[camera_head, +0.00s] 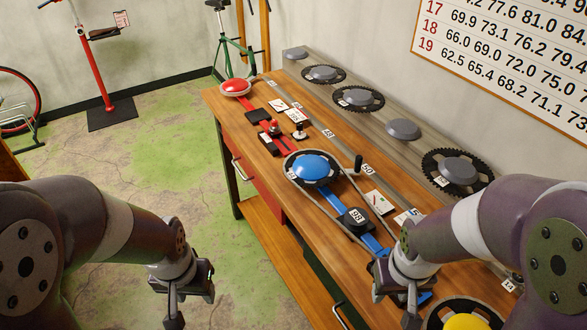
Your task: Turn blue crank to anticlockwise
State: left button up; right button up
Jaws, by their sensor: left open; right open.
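The blue disc (312,167) sits in a dark toothed ring on the wooden workbench (262,160), with a chain around it. A small dark crank handle (358,164) stands up at the right side of this ring. A blue bar (333,203) runs from the disc toward the front right, under a black block (356,218) with a number label. My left gripper (174,318) hangs over the floor, left of the bench and apart from it. My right gripper (411,312) hangs over the bench, in front and to the right of the blue disc. Both are open and empty.
A red disc (235,87) lies at the bench's far end, and a yellow disc (464,322) at the near edge. Several grey discs on chainrings, one of them here (457,170), stand on a ledge along the wall.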

aim_at(311, 168)
jog(key=i+j+z, duration=0.25)
jog(key=i, duration=0.15)
jog(key=i+j+z, duration=0.2)
jog(key=i+z, duration=0.15)
jog(key=z, duration=1.6)
